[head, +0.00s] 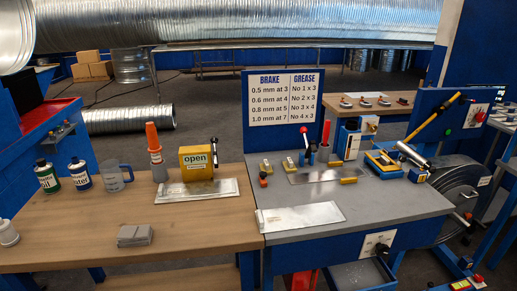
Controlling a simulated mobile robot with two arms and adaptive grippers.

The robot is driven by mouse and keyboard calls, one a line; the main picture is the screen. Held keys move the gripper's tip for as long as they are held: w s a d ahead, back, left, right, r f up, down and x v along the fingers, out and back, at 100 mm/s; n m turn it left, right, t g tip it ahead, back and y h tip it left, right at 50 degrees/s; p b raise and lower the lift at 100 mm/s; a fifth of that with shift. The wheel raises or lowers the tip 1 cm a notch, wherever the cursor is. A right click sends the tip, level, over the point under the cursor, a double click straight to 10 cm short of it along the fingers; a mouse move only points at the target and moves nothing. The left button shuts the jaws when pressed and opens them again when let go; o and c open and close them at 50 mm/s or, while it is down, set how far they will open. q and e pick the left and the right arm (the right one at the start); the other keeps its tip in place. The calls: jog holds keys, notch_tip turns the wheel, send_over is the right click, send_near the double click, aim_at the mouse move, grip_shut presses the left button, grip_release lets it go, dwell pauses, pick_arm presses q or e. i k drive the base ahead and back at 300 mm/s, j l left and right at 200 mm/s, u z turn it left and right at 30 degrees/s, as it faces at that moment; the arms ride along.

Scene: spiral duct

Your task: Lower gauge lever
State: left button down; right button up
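I cannot tell for certain which lever is the gauge lever. Another lever with a dark knob (214,142) stands upright at the right side of the yellow box marked "open" (194,165). A dark-knobbed handle (381,249) sits on a pale plate on the bench front. Neither of my grippers shows in the head view.
The sign (283,97) stands behind the grey bench (385,205). Sheet metal pieces (299,217) lie on it. The wooden bench (75,225) holds bottles, a jug (115,178) and a grey stack (135,235). Its front has free room. A large reel (457,190) stands right.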

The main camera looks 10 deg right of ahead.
aim_at(214, 140)
jog(key=i+l+z, duration=0.25)
jog(key=i+l, duration=0.15)
jog(key=i+l+z, duration=0.2)
jog(key=i, duration=0.4)
jog(key=l, duration=0.1)
